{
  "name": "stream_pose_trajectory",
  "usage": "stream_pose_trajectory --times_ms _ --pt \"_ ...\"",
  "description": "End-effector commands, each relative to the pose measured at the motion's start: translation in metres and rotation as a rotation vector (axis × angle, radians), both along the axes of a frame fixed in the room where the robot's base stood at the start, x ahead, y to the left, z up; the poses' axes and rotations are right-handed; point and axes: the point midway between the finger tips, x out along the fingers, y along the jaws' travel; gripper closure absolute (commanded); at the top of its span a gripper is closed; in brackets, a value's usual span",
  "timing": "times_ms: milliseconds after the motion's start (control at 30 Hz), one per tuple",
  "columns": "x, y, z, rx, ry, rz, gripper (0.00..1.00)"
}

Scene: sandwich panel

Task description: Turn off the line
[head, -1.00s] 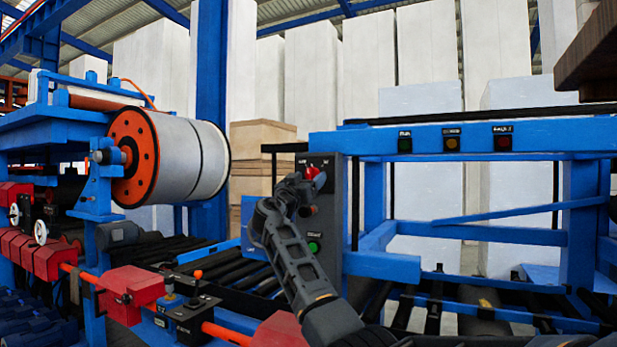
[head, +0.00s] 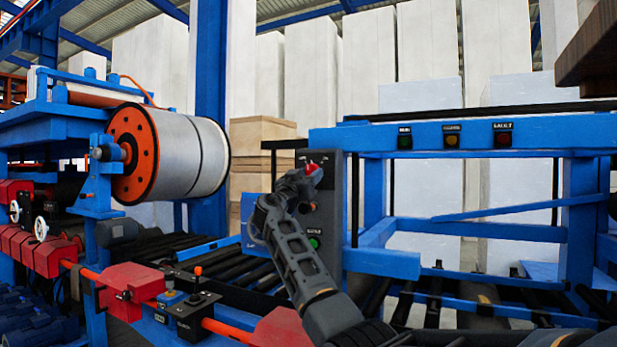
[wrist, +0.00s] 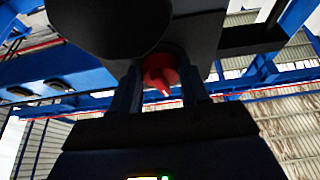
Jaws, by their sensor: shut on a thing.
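A dark grey control box (head: 327,225) stands at the middle of the head view. A red rotary knob (head: 314,170) sits near its top, partly covered by my gripper (head: 308,181). In the wrist view the red knob (wrist: 160,73) lies between the two fingers of my gripper (wrist: 161,88), which is shut on it. A pale mark on the knob points down and slightly right in that view. A green button (head: 314,243) is lower on the box, beside my arm. A lit green spot (wrist: 163,178) shows at the bottom edge of the wrist view.
A blue frame (head: 470,137) with green, amber and red buttons stands to the right. A large roll (head: 175,155) with an orange end disc is at the left. A smaller control box with a joystick (head: 195,310) and roller conveyors lie below. A brown overhang (head: 590,55) is at upper right.

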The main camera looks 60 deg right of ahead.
Motion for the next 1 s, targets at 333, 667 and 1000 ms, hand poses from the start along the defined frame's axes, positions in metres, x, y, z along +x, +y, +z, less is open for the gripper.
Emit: stream_pose_trajectory --times_ms 333,667,1000 --pt "-0.0019 0.0000 -0.0010 -0.008 0.105 0.001 0.85" --pt "-0.0039 0.0002 0.0026 -0.027 0.347 0.002 0.85" --pt "-0.0054 0.0001 0.0036 -0.043 0.544 0.003 0.85"
